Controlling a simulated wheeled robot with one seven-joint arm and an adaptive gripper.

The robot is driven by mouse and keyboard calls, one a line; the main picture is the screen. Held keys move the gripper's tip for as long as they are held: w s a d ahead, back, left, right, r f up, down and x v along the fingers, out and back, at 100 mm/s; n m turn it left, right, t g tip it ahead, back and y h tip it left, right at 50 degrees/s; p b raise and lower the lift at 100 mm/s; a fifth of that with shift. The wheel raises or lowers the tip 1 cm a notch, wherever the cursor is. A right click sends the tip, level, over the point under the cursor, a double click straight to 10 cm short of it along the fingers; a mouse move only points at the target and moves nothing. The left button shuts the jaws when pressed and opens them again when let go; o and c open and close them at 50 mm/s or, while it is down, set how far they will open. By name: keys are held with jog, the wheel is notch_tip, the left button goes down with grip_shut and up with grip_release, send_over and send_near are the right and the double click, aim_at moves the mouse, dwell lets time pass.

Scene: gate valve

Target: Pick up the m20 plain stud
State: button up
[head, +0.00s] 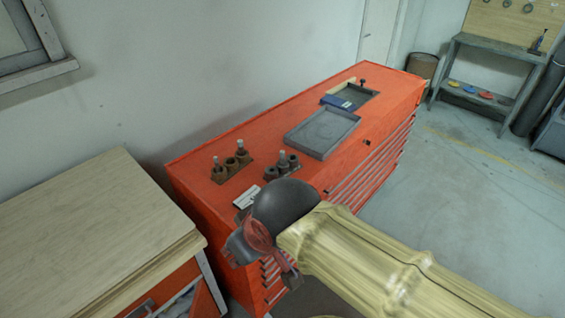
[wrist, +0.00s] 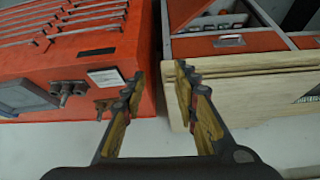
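On top of the red cabinet, two small dark racks hold upright stud-like parts with pale tops. One is the left rack (head: 232,169), the other the right rack (head: 281,168). I cannot tell which part is the m20 plain stud. In the wrist view, dark upright parts (wrist: 66,88) stand on the red cabinet, left of my fingers. My gripper (wrist: 157,84) is open, with nothing between its fingers. In the head view it hangs in front of the cabinet's near end, partly hidden by my wrist, apart from the racks.
The red cabinet (head: 190,170) also carries a white label card (head: 246,197), a grey tray (head: 322,133) and a farther tray with a blue item (head: 340,103). A wooden-topped bench (head: 90,220) stands at left, with a narrow gap to the cabinet. Floor at right is clear.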

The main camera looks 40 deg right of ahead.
jog(key=shift+o, duration=0.8)
jog(key=w+d+f+m+t+h, duration=0.1)
jog(key=w+d+m+h, duration=0.1)
jog(key=w+d, duration=0.9)
jog(key=shift+w+d+t+h+p, duration=0.2)
jog(key=shift+t+h+p, duration=0.1)
jog(key=shift+t+h, duration=0.1)
jog(key=m+t+h+p, duration=0.1)
jog(key=m+t+h, duration=0.1)
jog(key=t, duration=0.3)
send_near(283, 157)
jog(key=x, duration=0.3)
jog(key=b+x, duration=0.1)
jog(key=x, duration=0.6)
jog(key=shift+s+b, duration=0.1)
jog(key=shift+b, duration=0.2)
jog(key=shift+w+d+f, duration=0.15)
jog(key=shift+w+d, duration=0.05)
jog(key=shift+w, duration=0.3)
jog(key=shift+c, duration=0.3)
